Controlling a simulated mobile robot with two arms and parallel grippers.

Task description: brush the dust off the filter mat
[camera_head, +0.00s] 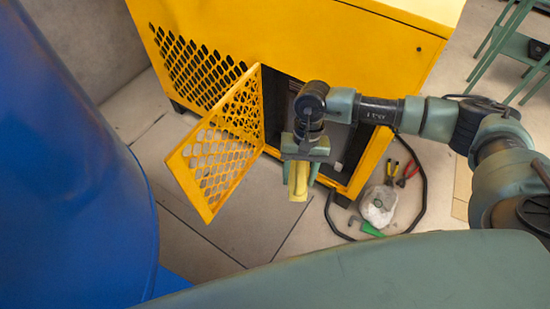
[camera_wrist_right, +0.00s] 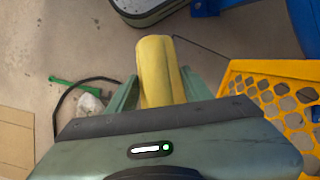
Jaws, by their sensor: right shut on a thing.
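My right gripper (camera_head: 299,178) is shut on a yellow brush (camera_head: 299,187), in front of the open cabinet. In the right wrist view the brush's rounded yellow body (camera_wrist_right: 157,70) sits between the two green fingers; no bristles show. A grey surface (camera_head: 338,135) shows inside the cabinet opening, partly hidden by my right arm; I cannot tell whether it is the filter mat, and no dust can be made out. Contact between brush and mat is not visible. My left gripper is not in view.
The yellow cabinet (camera_head: 330,40) has its perforated door (camera_head: 215,150) swung open, left of the gripper. A blue tank (camera_head: 70,160) fills the left. On the floor at right lie a black hose (camera_head: 423,185), a white bag (camera_head: 377,207), pliers (camera_head: 407,173) and a green tool (camera_head: 371,230).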

